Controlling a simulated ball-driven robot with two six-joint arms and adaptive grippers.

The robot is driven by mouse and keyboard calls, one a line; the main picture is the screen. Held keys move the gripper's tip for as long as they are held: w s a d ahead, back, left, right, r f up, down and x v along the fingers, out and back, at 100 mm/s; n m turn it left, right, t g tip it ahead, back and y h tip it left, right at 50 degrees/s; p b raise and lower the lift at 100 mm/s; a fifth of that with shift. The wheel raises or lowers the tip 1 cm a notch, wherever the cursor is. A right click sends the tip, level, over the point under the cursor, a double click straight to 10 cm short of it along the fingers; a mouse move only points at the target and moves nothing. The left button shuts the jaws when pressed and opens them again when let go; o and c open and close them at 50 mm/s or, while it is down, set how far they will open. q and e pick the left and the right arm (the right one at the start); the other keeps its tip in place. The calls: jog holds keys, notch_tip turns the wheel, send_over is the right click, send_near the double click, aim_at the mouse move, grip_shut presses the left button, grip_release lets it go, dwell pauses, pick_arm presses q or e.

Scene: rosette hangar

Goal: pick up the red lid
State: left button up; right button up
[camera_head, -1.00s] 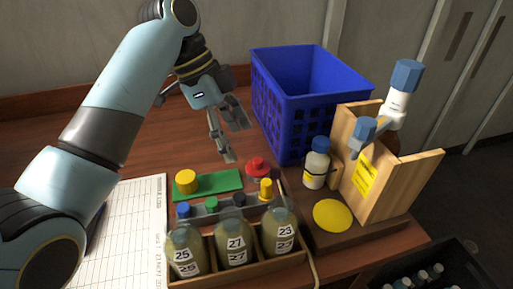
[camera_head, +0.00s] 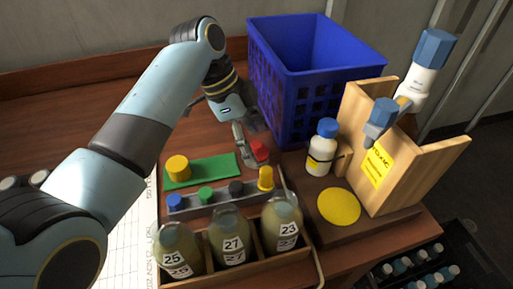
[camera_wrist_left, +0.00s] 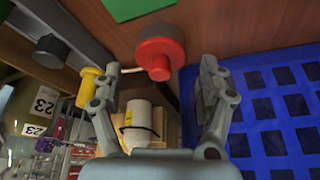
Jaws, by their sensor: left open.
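The red lid (camera_head: 259,151) lies on the wooden table, just right of the green mat (camera_head: 222,167) and left of the blue crate. It shows whole in the left wrist view (camera_wrist_left: 160,55), a round red cap with a narrower top, ahead of the fingertips and between their lines. My left gripper (camera_head: 250,150) is open, its fingers (camera_wrist_left: 160,72) apart and nothing between them; in the head view they partly cover the lid. I cannot tell whether a finger touches it. My right gripper is not in view.
The blue crate (camera_head: 290,100) stands close behind and right of the lid. A grey rack with caps (camera_head: 220,198) and a wooden box of numbered bottles (camera_head: 262,262) lie in front. A white bottle (camera_head: 321,155), yellow disc (camera_head: 339,207) and wooden holder (camera_head: 405,185) stand to the right.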

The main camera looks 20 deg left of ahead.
pick_arm(q)
jog(key=shift+d+f, duration=0.15)
jog(key=shift+f, duration=0.35)
jog(key=c, duration=0.8)
jog(key=shift+c, duration=0.2)
